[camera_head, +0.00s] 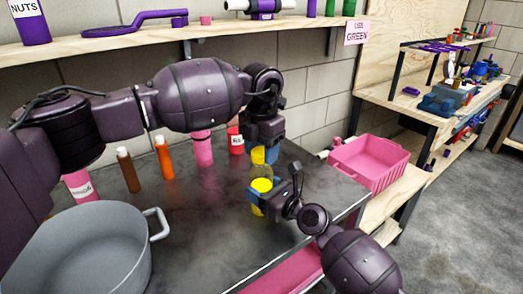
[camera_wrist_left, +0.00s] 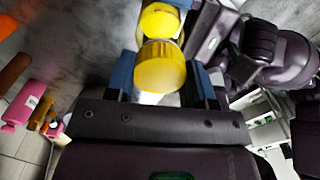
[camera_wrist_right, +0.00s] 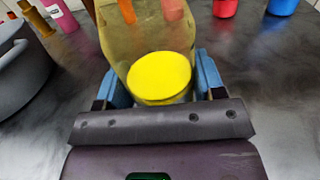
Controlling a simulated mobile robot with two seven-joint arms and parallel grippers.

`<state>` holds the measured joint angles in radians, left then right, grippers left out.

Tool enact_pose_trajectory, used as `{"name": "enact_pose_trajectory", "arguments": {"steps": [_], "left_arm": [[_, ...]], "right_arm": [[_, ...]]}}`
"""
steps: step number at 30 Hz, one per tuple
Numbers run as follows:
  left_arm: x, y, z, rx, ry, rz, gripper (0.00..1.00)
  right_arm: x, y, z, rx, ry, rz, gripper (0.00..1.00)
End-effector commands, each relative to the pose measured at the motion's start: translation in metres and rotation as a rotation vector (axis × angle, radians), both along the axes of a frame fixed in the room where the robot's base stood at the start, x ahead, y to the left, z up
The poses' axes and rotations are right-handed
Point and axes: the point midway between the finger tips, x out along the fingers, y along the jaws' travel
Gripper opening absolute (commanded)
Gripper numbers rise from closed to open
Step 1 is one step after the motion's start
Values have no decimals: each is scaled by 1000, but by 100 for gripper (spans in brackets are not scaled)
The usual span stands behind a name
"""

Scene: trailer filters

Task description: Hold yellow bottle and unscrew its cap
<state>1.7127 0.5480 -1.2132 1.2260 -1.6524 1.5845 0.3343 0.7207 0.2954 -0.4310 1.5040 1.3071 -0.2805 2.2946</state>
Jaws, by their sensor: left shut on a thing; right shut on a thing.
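The yellow bottle (camera_head: 257,210) stands roughly upright near the front edge of the dark table, with see-through walls and bright yellow parts. My right gripper (camera_head: 262,185) is shut on its body from the right. In the right wrist view the clear body (camera_wrist_right: 160,40) rises between the blue fingers, with a bright yellow disc low between them. My left gripper (camera_head: 258,156) is above, shut on the yellow cap end (camera_wrist_left: 160,70). More yellow of the bottle shows beyond it in the left wrist view. The fingers hide part of the bottle, and I cannot tell whether the cap is loose.
Brown (camera_head: 128,170), orange (camera_head: 163,157) and pink (camera_head: 202,150) bottles and a red container (camera_head: 236,141) stand behind on the table (camera_head: 210,230). A grey pot (camera_head: 85,250) is at front left. A pink crate (camera_head: 370,162) lies to the right.

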Motion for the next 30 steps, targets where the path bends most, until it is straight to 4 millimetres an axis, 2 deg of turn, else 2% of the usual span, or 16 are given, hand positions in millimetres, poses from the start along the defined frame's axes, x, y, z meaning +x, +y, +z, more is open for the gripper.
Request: {"name": "enact_pose_trajectory", "arguments": {"steps": [30], "left_arm": [[1, 1, 1, 1, -1, 1458, 21]], "right_arm": [[0, 0, 0, 1, 1, 0, 0]]}}
